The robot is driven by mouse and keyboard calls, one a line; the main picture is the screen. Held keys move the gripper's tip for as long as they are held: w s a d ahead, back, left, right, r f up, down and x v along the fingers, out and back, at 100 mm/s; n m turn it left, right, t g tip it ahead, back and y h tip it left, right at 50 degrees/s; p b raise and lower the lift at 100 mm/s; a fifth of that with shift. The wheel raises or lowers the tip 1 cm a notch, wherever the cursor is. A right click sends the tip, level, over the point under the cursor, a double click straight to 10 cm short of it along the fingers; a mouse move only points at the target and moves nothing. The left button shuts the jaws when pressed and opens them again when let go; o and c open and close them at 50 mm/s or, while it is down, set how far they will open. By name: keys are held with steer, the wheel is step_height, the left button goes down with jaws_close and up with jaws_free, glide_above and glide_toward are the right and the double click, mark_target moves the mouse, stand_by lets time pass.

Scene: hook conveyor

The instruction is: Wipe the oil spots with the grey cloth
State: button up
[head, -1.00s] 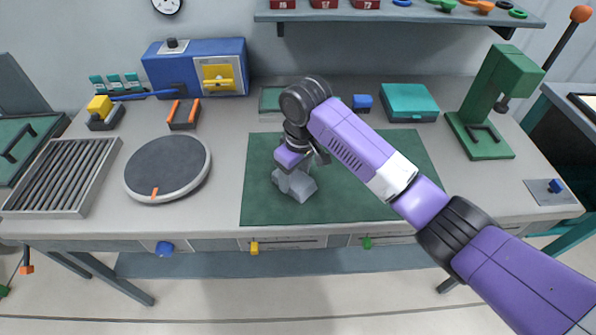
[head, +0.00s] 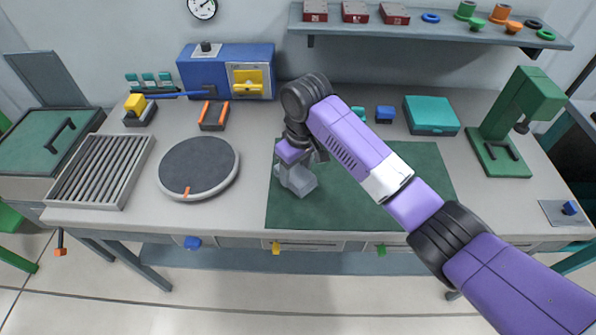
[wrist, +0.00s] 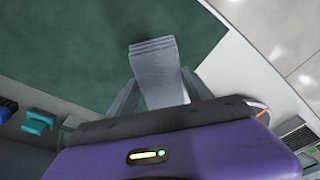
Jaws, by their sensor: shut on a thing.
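My gripper (head: 293,160) is shut on the grey cloth (head: 300,182), a folded block at the left part of the dark green mat (head: 390,205). In the wrist view the cloth (wrist: 157,70) sits between the two fingers, with the mat (wrist: 70,45) behind it. I cannot tell whether the cloth touches the mat. I see no oil spots on the visible part of the mat; my arm and the cloth hide some of it.
A round dark plate (head: 198,166) and a slatted rack (head: 102,172) stand left of the mat. A blue machine (head: 215,72), a teal case (head: 431,115) and a green press (head: 510,120) stand behind and right. The mat's front is clear.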

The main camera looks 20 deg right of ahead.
steer(key=shift+r+p, duration=1.05)
steer(key=shift+r, duration=0.55)
steer(key=shift+f, duration=0.1)
